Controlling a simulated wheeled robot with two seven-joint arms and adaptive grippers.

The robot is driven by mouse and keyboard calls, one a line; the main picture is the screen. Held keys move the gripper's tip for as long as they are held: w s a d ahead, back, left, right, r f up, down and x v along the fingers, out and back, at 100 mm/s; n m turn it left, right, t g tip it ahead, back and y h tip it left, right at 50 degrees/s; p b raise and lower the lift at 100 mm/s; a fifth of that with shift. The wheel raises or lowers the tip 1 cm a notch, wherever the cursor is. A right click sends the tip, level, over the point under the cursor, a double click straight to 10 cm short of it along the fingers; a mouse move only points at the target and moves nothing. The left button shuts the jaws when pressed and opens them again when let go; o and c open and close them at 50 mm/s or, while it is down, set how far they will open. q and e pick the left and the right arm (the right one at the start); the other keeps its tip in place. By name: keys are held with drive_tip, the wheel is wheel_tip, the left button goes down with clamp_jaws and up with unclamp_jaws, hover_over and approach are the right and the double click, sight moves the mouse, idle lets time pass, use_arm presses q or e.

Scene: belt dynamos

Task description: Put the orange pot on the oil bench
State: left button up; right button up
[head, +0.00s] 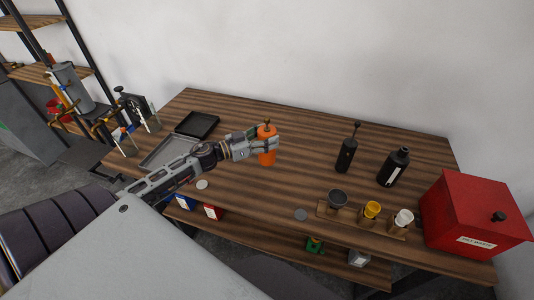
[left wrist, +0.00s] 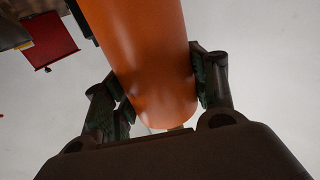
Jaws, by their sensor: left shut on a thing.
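The orange pot (head: 267,147) is a small upright cylinder with a knob on top, in the head view near the middle of the wooden bench (head: 300,160). My left gripper (head: 262,144) is shut on it from the left side. In the left wrist view the orange pot (left wrist: 148,60) fills the middle, between the two fingers of my left gripper (left wrist: 158,85). I cannot tell whether the pot's base touches the bench top. My right gripper is not in view.
A black bottle with a thin neck (head: 346,153) and a black bottle with a label (head: 393,167) stand to the right. A red box (head: 474,214) is at the right end. Small cups, including a yellow one (head: 371,210), sit in a holder in front. A dark tray (head: 197,125) lies at the left.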

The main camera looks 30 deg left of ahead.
use_arm(q)
drive_tip(key=shift+f, duration=1.5)
drive_tip(key=shift+f, duration=2.1)
drive_tip(key=o, duration=1.5)
drive_tip(key=shift+f, duration=0.1)
drive_tip(key=b+v, duration=0.1)
drive_tip(key=v, duration=1.1)
drive_tip(key=shift+b, duration=0.4)
